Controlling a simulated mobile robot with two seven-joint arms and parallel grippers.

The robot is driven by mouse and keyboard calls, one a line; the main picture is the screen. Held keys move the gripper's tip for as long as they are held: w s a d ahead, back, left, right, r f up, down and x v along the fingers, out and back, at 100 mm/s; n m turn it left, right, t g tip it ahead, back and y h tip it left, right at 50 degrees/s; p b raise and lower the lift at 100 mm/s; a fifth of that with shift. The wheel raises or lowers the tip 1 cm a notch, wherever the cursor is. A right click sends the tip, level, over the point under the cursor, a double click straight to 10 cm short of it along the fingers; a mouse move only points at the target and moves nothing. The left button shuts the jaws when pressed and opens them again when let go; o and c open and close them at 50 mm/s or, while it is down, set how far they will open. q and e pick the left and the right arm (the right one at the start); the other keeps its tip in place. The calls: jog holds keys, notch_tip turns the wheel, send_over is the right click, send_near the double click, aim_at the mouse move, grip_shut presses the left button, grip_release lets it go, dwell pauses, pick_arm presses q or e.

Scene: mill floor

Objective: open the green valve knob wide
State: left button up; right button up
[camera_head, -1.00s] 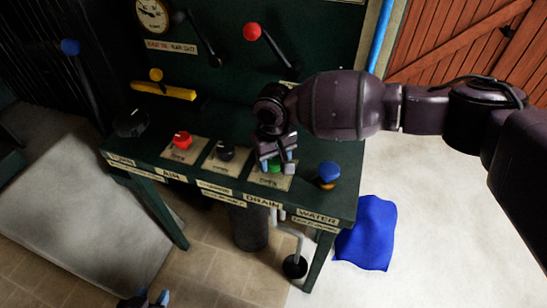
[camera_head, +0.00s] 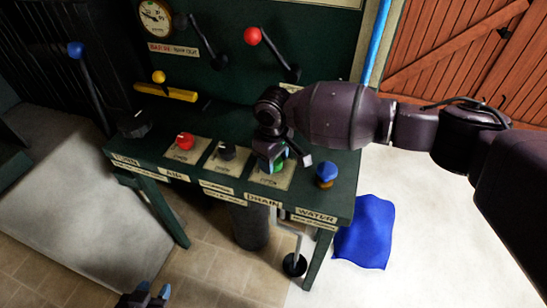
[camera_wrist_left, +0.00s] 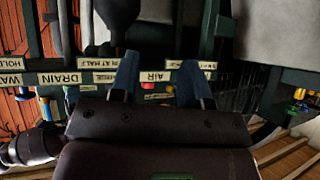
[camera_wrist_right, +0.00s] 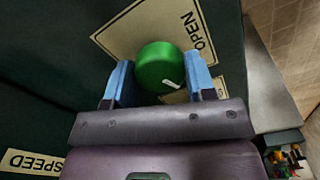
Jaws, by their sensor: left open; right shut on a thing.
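The green valve knob (camera_wrist_right: 160,67) has a white pointer mark and sits on a cream plate (camera_wrist_right: 128,32) lettered OPEN. In the head view the knob (camera_head: 277,167) is partly hidden by my right gripper (camera_head: 276,160), above the DRAIN label. In the right wrist view my right gripper (camera_wrist_right: 161,84) has its blue fingers on either side of the knob, shut on it. The white mark points toward the lower right in that view. My left gripper (camera_head: 152,294) is open and empty, low in front of the bench; it also shows in the left wrist view (camera_wrist_left: 157,72).
The green bench (camera_head: 340,190) also carries a red knob (camera_head: 185,141), a black knob (camera_head: 226,151) and a blue knob (camera_head: 326,173). A blue cloth (camera_head: 366,235) lies on the floor at right.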

jog(key=shift+n, duration=1)
jog(key=n, duration=0.3)
jog(key=shift+n+p, duration=0.3)
jog(key=shift+p, duration=0.1)
jog(key=n, duration=0.4)
jog(key=shift+f, duration=0.1)
jog(key=shift+n, duration=1.7)
jog(key=o, duration=0.9)
